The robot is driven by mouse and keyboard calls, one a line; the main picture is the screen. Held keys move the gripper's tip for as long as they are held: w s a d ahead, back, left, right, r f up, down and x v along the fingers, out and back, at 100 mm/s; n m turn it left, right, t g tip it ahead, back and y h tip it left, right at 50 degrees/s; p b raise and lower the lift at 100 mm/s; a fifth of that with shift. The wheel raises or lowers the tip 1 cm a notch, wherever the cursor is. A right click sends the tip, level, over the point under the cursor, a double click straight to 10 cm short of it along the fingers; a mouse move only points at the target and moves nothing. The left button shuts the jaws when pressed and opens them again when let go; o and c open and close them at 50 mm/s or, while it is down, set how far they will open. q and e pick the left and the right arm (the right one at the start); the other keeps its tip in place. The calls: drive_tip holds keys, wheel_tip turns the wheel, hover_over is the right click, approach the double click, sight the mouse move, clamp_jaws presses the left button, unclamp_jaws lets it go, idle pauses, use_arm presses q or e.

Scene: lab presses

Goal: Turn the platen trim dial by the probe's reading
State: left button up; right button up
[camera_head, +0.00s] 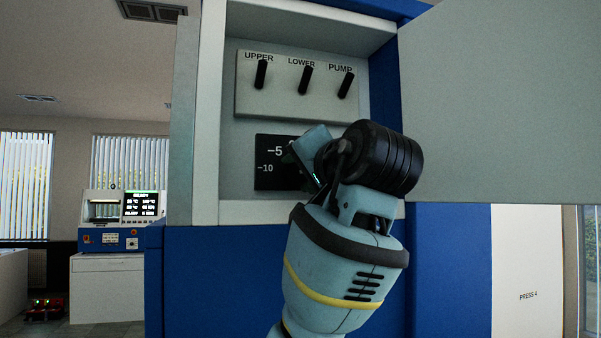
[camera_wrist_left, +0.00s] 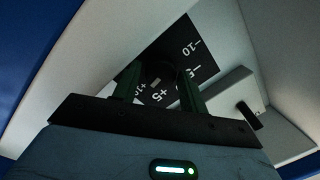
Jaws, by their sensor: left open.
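The black trim scale plate (camera_head: 268,178) is on the back wall of an open press cabinet, with "-5" and "-10" showing; my left gripper hides its right part. In the left wrist view the scale plate (camera_wrist_left: 205,68) shows -10, -5, +5 and a partly covered +10. A dark trim dial (camera_wrist_left: 158,73) shows dimly at its middle, between the two fingers of my left gripper (camera_wrist_left: 160,82). The jaws are open; I cannot tell whether they touch the dial. In the head view the left gripper (camera_head: 306,160) is in front of the plate. No probe reading is recognisable.
A panel (camera_head: 280,100) with UPPER, LOWER and PUMP levers sits just above the plate. The cabinet's side walls and bottom ledge (camera_head: 250,212) frame the space. A large grey door panel (camera_head: 500,100) stands at right. A bench instrument with a lit screen (camera_head: 140,204) stands far left.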

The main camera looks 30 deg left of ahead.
use_arm(q)
drive_tip(key=shift+w+a, duration=0.1)
drive_tip(key=shift+a, duration=0.15)
drive_tip(key=c, duration=0.7)
drive_tip(key=shift+n, duration=0.3)
drive_tip(key=n, duration=0.3)
drive_tip(key=shift+d+h, duration=0.1)
drive_tip(key=shift+h, duration=0.2)
drive_tip(key=shift+r+n, duration=0.1)
drive_tip(key=shift+n, duration=1.8)
